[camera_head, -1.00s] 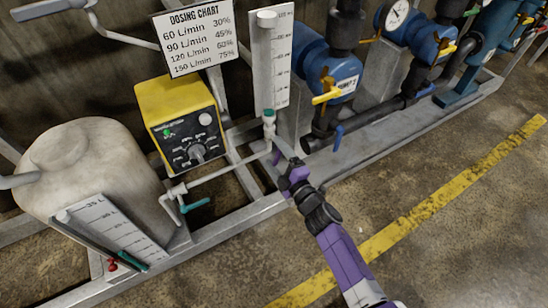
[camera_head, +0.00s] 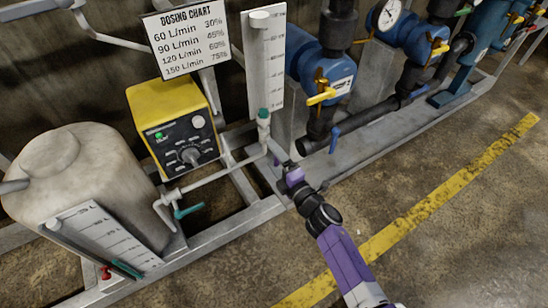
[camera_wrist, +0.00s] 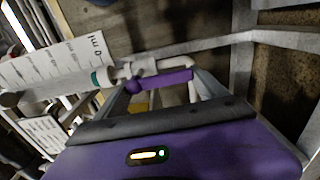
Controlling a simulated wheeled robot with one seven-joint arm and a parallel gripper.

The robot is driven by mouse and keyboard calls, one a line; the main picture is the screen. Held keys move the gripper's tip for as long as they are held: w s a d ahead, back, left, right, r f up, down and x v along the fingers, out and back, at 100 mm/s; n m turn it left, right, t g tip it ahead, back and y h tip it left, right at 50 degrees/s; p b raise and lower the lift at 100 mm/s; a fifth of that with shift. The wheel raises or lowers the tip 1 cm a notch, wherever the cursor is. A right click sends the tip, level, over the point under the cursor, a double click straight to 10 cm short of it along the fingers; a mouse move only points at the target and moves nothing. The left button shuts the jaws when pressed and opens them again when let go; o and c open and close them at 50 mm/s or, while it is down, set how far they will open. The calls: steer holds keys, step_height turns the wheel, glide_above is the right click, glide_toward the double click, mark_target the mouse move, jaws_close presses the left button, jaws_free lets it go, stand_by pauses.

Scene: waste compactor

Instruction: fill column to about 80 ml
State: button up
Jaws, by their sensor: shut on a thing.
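The clear measuring column (camera_head: 262,112) stands upright before a white scale board (camera_head: 266,60). The wrist view shows the board (camera_wrist: 50,68) with a 0 ml mark at the teal-collared lower end. The liquid level cannot be made out. White pipe fittings and a purple valve lever (camera_wrist: 165,79) sit below that end. My gripper (camera_head: 281,165) is at the column's foot, shut on the purple lever. The exact contact is hidden in the head view and hard to see in the wrist view.
A yellow dosing pump (camera_head: 172,120) with a dial stands left of the column, below a dosing chart (camera_head: 190,38). A white tank (camera_head: 75,180) is farther left. Blue pumps and pipes (camera_head: 322,75) stand to the right. A teal-handled valve (camera_head: 188,211) sits on the lower pipe.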

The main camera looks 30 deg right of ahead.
steer(key=o, duration=2)
steer(key=s+p, duration=0.1)
steer(key=s, duration=0.7)
steer(key=shift+f, duration=0.1)
steer(key=s+a+r+m+g+p, duration=0.1)
steer(key=s+a+r+m, duration=0.35)
steer(key=s, duration=0.75)
steer(key=s+a+r+m+g, duration=0.1)
steer(key=s+r+m, duration=0.65)
steer(key=s, duration=0.35)
steer(key=s+a+r+m+g+p, duration=0.1)
steer(key=s+a+r+m, duration=0.35)
steer(key=s, duration=0.75)
step_height(320, 180, up, 24)
steer(key=d+m+p, duration=0.1)
steer(key=p, duration=2.2)
steer(key=shift+d+m, duration=0.25)
steer(key=shift+m, duration=0.1)
